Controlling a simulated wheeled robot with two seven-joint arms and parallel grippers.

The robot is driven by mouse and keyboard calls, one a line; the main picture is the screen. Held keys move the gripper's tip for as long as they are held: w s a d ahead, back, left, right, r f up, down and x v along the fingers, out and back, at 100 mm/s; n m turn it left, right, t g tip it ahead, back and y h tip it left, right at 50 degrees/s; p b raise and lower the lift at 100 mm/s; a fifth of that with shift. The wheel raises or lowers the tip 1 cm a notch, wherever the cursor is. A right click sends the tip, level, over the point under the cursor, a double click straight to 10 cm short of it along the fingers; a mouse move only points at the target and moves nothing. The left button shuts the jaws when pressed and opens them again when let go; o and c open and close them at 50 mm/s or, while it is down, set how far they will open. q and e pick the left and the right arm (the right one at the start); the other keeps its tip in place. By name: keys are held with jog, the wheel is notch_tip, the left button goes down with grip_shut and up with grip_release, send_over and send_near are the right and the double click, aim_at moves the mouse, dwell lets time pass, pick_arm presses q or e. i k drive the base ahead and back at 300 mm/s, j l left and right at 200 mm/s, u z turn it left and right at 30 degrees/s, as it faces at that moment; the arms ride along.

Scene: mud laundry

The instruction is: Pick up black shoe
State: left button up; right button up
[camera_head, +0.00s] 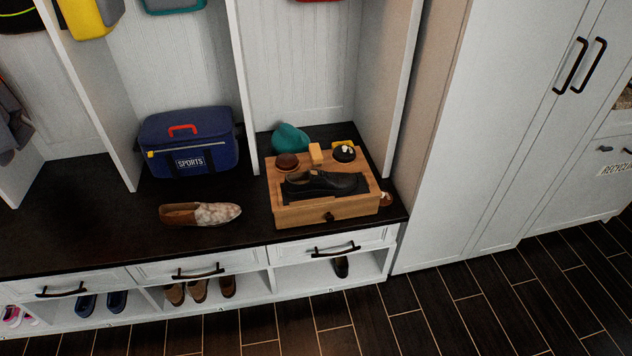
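A black shoe (321,184) lies on a dark cloth on top of a wooden shoe-care box (294,213), its length running left to right. The box stands on the dark bench top at the right end. Another dark shoe (341,266) sits in the open cubby below, under the right drawer. Neither of my grippers shows in the head view.
A brown patterned shoe (200,214) lies on the bench left of the box. A blue sports bag (188,142) stands behind it. Round containers, a small block and a teal item (290,138) crowd the box's back. White dividers flank the bay; the floor in front is clear.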

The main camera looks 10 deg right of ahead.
aim_at(312, 180)
jog(key=i+j+z, duration=0.25)
jog(key=j, duration=1)
jog(key=i+j+z, duration=0.25)
jog(key=j, duration=1)
jog(key=j+z, duration=0.2)
jog(key=j, duration=1.05)
